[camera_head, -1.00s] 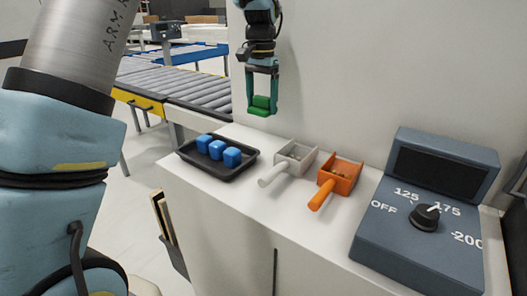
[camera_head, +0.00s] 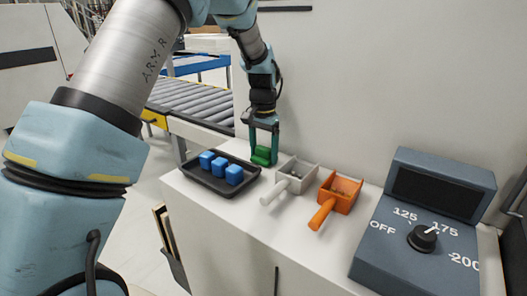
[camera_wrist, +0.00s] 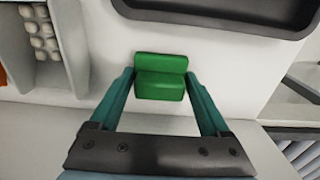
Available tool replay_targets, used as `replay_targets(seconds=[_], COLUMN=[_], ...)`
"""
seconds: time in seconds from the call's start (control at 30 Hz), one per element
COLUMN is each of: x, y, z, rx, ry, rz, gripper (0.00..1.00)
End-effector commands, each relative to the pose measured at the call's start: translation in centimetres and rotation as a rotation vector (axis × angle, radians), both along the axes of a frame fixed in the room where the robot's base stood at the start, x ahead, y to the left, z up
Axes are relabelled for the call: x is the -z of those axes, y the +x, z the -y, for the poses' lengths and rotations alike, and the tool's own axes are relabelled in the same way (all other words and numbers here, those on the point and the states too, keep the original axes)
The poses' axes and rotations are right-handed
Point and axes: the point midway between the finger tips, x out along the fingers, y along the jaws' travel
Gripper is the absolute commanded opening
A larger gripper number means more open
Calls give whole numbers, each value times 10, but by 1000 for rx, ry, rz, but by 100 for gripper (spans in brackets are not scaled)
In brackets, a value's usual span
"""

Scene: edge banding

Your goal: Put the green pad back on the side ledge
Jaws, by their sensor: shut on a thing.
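The green pad (camera_head: 262,156) is a small block with a raised back part. My gripper (camera_head: 263,152) is shut on it, with one finger on each side. In the head view it is at the back of the white ledge (camera_head: 188,190), between the black tray and the grey scoop. In the wrist view the pad (camera_wrist: 160,78) sits between the two fingertips over the white surface. I cannot tell whether its underside touches the ledge.
A black tray (camera_head: 208,184) with blue cubes (camera_head: 219,165) is just left of the pad. A grey scoop (camera_head: 290,178) and an orange scoop (camera_head: 338,196) lie to its right. A control box with a dial (camera_head: 422,238) stands farther right. A roller conveyor (camera_head: 190,99) is behind.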

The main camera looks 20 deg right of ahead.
Motion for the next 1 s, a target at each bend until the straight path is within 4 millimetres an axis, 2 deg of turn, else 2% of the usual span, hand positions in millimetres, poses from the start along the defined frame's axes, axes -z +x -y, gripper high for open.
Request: replay_targets(seconds=[0.13,0.17,0.33,0.67,0.77,1.0], x=[3,3,3,-3,-15,-64], y=[0,0,0,1,1,1], z=[0,0,0,0,1,0], rx=[0,0,0,0,0,0], ry=[0,0,0,-1,-3,-4], rz=[0,0,0,2,3,5], gripper=[28,81,100,100,100,100])
